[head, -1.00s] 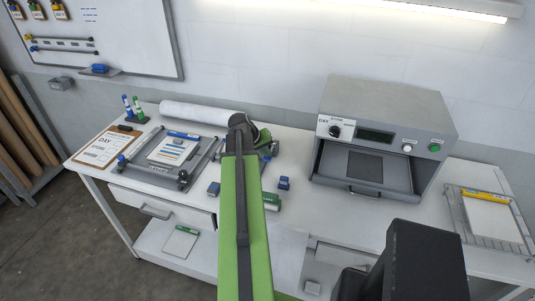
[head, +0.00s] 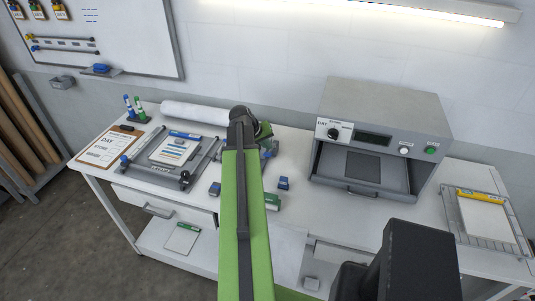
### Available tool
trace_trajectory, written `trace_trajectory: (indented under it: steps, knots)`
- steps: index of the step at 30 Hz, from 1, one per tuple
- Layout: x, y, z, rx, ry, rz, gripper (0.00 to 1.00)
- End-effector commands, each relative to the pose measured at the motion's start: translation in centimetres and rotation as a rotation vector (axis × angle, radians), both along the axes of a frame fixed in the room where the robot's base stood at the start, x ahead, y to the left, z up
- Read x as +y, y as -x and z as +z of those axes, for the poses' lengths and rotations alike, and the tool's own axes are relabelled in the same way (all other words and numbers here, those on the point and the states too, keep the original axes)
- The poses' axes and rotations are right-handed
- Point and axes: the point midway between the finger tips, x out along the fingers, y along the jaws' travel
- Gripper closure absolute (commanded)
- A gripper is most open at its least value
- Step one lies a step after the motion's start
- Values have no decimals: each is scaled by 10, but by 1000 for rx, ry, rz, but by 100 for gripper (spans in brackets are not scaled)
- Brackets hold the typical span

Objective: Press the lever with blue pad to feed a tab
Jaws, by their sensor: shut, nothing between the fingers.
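My green arm (head: 246,220) rises from the bottom middle to a dark joint (head: 240,118), and a short green part of my forearm (head: 265,131) shows behind it. The gripper's fingers are hidden behind the arm. A small blue block-like piece (head: 283,183) is on the bench right of my arm, and another blue piece (head: 214,189) is left of it. I cannot tell which, if either, is the lever's pad. A grey mechanism (head: 269,150) is partly covered by my arm. No tab can be made out.
A grey machine (head: 385,105) with an open front stands on the bench at right, beside a wire rack (head: 462,228) with a yellow-edged pad. A framed fixture (head: 152,181), a clipboard (head: 108,150) and a white roll (head: 195,113) are at left. Bare bench (head: 325,210) lies right of my arm.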

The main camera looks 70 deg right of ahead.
Motion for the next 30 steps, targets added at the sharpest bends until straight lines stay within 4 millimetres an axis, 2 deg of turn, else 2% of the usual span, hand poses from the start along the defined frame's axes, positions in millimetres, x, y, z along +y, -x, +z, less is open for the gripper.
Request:
trace_trajectory:
  steps: [15,30]
  knots:
    - [-11,-1,49,0,0,0,100]
    - [-12,-1,48,0,0,0,100]
